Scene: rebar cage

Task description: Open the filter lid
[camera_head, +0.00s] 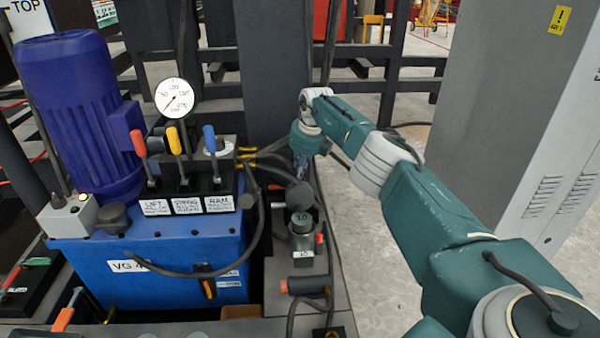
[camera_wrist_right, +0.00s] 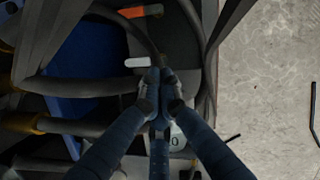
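A grey cylinder marked "10" (camera_head: 302,242), which looks like the filter, stands on the narrow dark ledge right of the blue tank. A dark round cap (camera_head: 299,194) shows just behind its top; I cannot tell whether it belongs to it. My right gripper (camera_head: 301,176) points down above and behind the cylinder. In the right wrist view its blue fingers (camera_wrist_right: 160,88) come close together at the tips, partly covering a round white label (camera_wrist_right: 178,138) ending in "0". Whether anything is between the fingertips is unclear. My left gripper is out of view.
The blue tank (camera_head: 150,270) carries a motor (camera_head: 75,110), a gauge (camera_head: 175,98) and red, yellow and blue levers (camera_head: 174,141). Black hoses (camera_head: 262,205) loop near the cylinder. A grey cabinet (camera_head: 510,120) stands at right; bare floor (camera_head: 375,255) lies between.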

